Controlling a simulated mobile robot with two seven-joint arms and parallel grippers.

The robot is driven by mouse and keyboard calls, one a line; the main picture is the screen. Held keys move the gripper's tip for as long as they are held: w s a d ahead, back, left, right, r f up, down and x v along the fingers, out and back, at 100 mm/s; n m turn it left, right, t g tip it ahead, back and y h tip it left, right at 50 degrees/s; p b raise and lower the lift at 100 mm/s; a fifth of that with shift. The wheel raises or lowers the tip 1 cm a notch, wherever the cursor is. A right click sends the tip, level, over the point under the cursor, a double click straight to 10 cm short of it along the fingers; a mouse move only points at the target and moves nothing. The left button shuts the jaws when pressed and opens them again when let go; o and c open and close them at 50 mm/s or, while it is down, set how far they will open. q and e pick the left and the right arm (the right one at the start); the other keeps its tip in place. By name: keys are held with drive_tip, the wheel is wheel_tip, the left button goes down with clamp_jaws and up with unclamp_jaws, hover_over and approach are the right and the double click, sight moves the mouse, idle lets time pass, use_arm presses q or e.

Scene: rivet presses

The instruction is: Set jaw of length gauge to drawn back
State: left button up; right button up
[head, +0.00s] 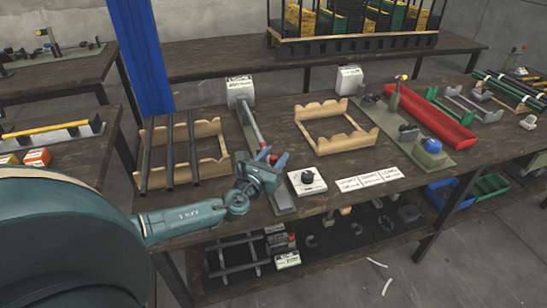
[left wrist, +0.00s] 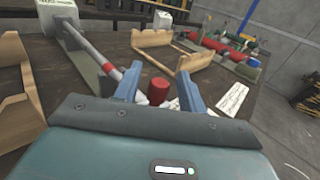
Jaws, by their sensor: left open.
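The length gauge (head: 251,125) is a long grey-green rail with a grey rod and a white box (head: 240,90) at its far end. In the left wrist view its rod (left wrist: 88,52) runs in from the upper left and carries a red band. A red knob (left wrist: 158,90), which looks like the jaw's handle, stands between my left gripper's fingers. My left gripper (head: 272,160) is open over the near part of the gauge; it also shows in the left wrist view (left wrist: 159,84). Contact with the knob cannot be told. The jaw itself is mostly hidden. My right gripper is not in view.
A wooden rack with dark rods (head: 209,127) stands left of the gauge, and an empty wooden cradle (head: 342,142) right of it. A white block with a black knob (head: 306,187) and label cards (head: 370,178) lie close to the right. A red tray (head: 432,121) is farther right.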

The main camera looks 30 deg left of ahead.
use_arm(q)
drive_tip(key=shift+c, duration=0.5)
clamp_jaws()
